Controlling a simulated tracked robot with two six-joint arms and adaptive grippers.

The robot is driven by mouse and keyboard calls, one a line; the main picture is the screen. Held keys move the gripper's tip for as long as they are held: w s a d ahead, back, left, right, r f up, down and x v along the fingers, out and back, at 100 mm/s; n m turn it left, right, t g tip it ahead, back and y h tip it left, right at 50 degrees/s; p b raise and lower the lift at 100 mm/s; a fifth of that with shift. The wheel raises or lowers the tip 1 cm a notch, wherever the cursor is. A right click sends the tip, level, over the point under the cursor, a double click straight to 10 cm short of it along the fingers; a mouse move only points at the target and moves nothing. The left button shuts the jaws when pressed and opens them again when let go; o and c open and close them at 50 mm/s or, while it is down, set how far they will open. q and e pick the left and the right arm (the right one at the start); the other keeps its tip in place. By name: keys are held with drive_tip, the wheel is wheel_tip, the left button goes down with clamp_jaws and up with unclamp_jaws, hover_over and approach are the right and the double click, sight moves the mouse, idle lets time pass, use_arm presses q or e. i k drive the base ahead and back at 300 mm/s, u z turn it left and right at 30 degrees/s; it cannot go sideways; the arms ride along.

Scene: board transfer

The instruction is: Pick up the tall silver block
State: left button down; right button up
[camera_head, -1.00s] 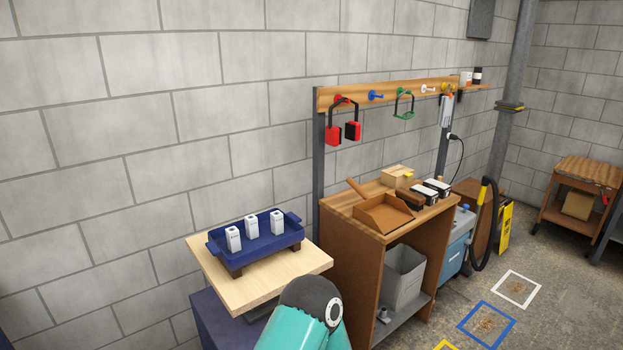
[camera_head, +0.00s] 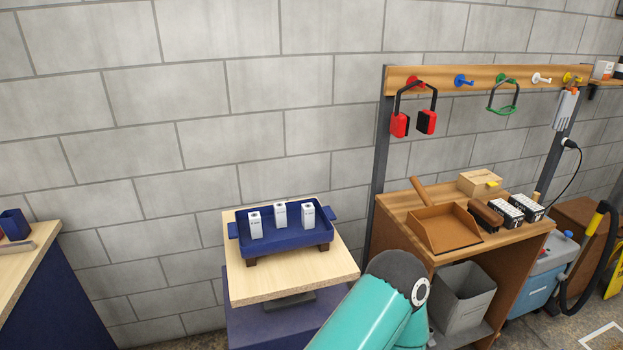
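Three white upright blocks with dark print stand in a blue tray: a left one (camera_head: 255,225), a middle one (camera_head: 280,214) and a right one (camera_head: 308,214). The blue tray (camera_head: 290,246) has side handles and rests on a light wooden board (camera_head: 290,285) on a blue stand. No block that is clearly tall and silver shows. A teal arm link of mine comes in at the bottom, right of the board. Neither gripper is in view.
A wooden workbench (camera_head: 402,215) to the right holds a brown dustpan (camera_head: 445,230), a brush and small boxes. A grey bin (camera_head: 465,295) sits below. Red earmuffs (camera_head: 400,124) hang on a peg rail. Another table (camera_head: 22,262) edges in at left.

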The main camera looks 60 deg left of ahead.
sight(308, 209)
drive_tip(key=z, duration=0.65)
drive_tip(key=i, duration=0.15)
drive_tip(key=z, duration=2.9)
drive_tip(key=k, duration=0.6)
drive_tip(key=u, duration=5.6)
drive_tip(key=k, duration=0.45)
drive_tip(key=u, duration=0.15)
